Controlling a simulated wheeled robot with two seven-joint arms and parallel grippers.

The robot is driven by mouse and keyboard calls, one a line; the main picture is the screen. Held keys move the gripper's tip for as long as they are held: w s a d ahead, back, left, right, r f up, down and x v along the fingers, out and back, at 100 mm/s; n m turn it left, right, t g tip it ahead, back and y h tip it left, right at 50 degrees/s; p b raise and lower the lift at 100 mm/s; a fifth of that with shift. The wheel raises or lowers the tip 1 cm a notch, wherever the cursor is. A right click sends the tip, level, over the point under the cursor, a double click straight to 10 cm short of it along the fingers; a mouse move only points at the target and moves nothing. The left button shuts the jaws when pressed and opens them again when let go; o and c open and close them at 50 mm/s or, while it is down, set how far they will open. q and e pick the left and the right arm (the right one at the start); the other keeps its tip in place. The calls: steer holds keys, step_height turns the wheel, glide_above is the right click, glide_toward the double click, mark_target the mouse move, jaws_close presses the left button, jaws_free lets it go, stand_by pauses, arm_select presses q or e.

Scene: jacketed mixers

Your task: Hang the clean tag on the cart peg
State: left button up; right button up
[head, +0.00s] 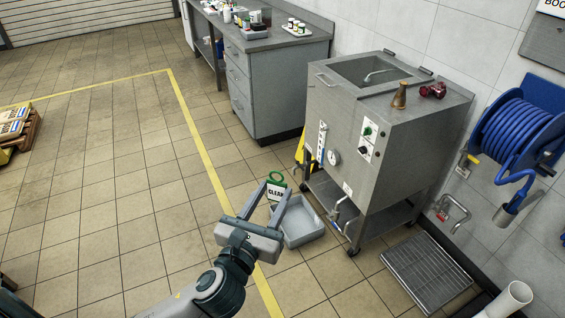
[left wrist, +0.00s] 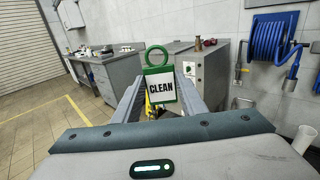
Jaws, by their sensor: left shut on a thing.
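The clean tag (head: 275,194) is a white card with a green frame, a green ring on top and the word CLEAN. It is upright between the fingertips of my left gripper (head: 279,189), which is shut on it and holds it in front of the steel wheeled cart. The tag (left wrist: 161,93) faces the camera in the left wrist view, with the gripper (left wrist: 160,92) fingers on both sides. The cart (head: 385,150) is a boxy mixer with a gauge, knobs and valves on its front. I cannot make out the peg for certain. My right gripper is not in view.
A grey tray (head: 303,236) lies below the cart's front, near a yellow object (head: 304,152). A floor grate (head: 426,271) lies right of the cart. A blue hose reel (head: 520,130) is on the wall. A drawer bench (head: 270,85) stands behind. The left floor is mostly clear.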

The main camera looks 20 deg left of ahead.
arm_select(q)
steer(key=s+f, duration=0.2)
steer(key=s, duration=0.4)
steer(key=shift+s, duration=0.35)
steer(key=shift+w, duration=0.15)
